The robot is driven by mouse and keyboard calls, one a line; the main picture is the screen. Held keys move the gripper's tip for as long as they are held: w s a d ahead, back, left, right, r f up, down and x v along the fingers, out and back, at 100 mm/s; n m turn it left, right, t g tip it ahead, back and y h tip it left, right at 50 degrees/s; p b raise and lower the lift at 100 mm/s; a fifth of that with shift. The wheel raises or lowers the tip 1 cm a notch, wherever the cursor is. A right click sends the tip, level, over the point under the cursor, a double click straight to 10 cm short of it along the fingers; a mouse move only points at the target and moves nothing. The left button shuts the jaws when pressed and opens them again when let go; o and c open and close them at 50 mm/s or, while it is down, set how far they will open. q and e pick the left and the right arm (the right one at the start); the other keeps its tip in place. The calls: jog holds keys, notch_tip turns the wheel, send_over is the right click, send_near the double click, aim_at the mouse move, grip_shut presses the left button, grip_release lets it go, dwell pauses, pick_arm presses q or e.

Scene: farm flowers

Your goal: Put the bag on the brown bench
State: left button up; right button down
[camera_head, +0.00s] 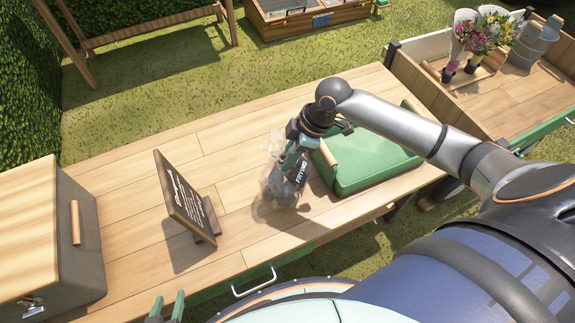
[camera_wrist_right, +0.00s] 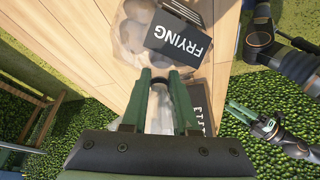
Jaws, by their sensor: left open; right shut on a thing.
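The bag (camera_head: 277,190) is clear plastic with round pale contents and a dark label reading "FRYING" in the right wrist view (camera_wrist_right: 178,38). My right gripper (camera_head: 296,150) is shut on its gathered top, above the wooden table (camera_head: 235,255). The bag hangs upright at or just over the tabletop; I cannot tell whether it touches. My left gripper (camera_head: 166,308) is open and empty at the bottom left, off the table's front edge. A brown wooden bench-like frame (camera_head: 150,30) stands on the grass at the upper left.
A chalkboard sign (camera_head: 185,198) stands left of the bag. A large box (camera_head: 75,235) is at the table's left end. A green case (camera_head: 365,160) sits right of the bag. A wooden cart (camera_head: 500,95) holds bouquets and a metal bucket. The table's back left is clear.

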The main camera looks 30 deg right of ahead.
jog(key=shift+f, duration=2.2)
jog(key=c, duration=0.7)
grip_release()
jog(key=shift+f, duration=0.1)
jog(key=p+v, duration=0.1)
jog(key=v, duration=1.1)
jog(key=shift+a, duration=0.1)
